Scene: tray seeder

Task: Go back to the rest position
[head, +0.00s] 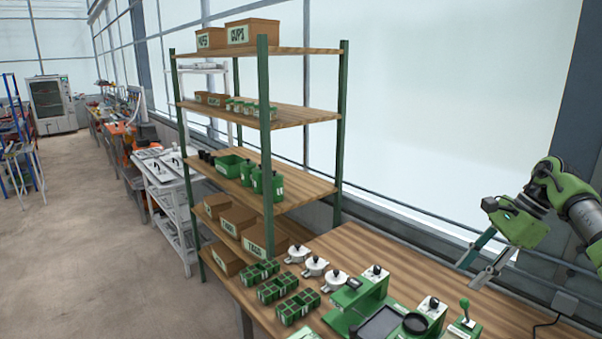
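My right gripper (480,262) is at the right of the head view, above the wooden bench. It is on a green and grey arm, and its two grey fingers stand apart with nothing between them. It touches none of the things on the bench. My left gripper is not in the head view.
A wooden bench (352,242) holds green seed trays (277,287), white-lidded round pots (315,265) and a green tray seeder (358,302). A green-post shelf (268,150) with boxes stands behind its left end. A window wall runs behind. Open floor (110,240) lies to the left.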

